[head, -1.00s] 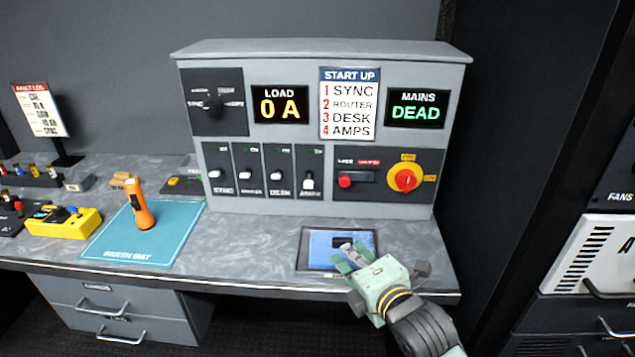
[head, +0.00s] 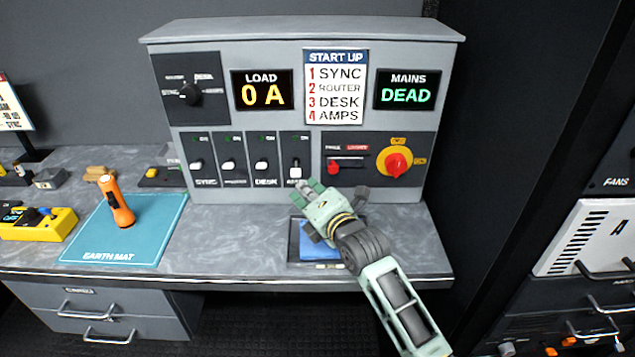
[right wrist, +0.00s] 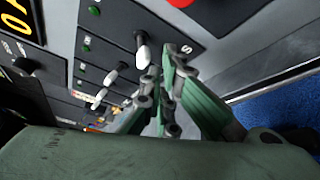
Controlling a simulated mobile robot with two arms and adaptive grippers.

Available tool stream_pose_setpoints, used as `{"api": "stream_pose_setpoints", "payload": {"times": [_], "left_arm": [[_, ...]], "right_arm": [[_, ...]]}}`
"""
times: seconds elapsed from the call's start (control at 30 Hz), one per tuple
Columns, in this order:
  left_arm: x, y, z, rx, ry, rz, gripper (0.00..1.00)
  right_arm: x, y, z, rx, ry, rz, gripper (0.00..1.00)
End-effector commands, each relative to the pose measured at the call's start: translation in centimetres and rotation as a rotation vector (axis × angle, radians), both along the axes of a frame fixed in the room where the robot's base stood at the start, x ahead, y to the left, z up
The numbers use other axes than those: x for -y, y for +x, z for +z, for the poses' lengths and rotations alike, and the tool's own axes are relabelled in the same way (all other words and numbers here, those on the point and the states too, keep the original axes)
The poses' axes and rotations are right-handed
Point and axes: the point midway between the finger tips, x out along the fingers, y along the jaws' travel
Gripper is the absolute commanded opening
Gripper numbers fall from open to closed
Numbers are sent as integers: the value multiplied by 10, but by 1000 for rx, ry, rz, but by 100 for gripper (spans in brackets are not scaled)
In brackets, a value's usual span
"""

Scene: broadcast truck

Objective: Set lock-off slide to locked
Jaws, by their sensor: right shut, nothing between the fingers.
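The lock-off slide (head: 333,168) is a red knob in a short dark slot on the panel, left of the rotary mains switch. The knob sits at the left end of its slot, under a small label that seems to read FREE; a red LOCKED label is to the right. My right gripper (head: 309,187) is shut and empty, just below and left of the slide, in front of the lower panel. In the right wrist view its fingers (right wrist: 167,72) are together beside a white-tipped toggle (right wrist: 142,55). My left gripper is out of view.
Several toggle switches (head: 231,166) line the panel left of the slide. The red and yellow rotary switch (head: 398,163) is to its right. A blue-topped tray (head: 295,252) lies under my right arm. An earth mat (head: 115,245) with an orange torch (head: 120,205) is at left.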

Motion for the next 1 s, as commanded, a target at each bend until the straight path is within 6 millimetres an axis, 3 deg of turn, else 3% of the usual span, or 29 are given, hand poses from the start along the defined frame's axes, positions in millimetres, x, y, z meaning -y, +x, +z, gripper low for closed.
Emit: {"api": "stream_pose_setpoints", "payload": {"times": [0.03, 0.2, 0.5, 0.7, 1.0], "left_arm": [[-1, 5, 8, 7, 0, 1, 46], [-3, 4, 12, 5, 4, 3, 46], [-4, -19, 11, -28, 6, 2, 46], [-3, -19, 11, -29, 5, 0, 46], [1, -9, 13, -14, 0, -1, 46]], "right_arm": [[11, 2, 8, 3, -4, -6, 0], [26, 4, 13, 0, -4, -4, 0], [30, 4, 14, 0, -3, -2, 0], [32, 4, 14, 2, -5, -3, 0], [69, 5, 15, 4, -10, -4, 0]]}}
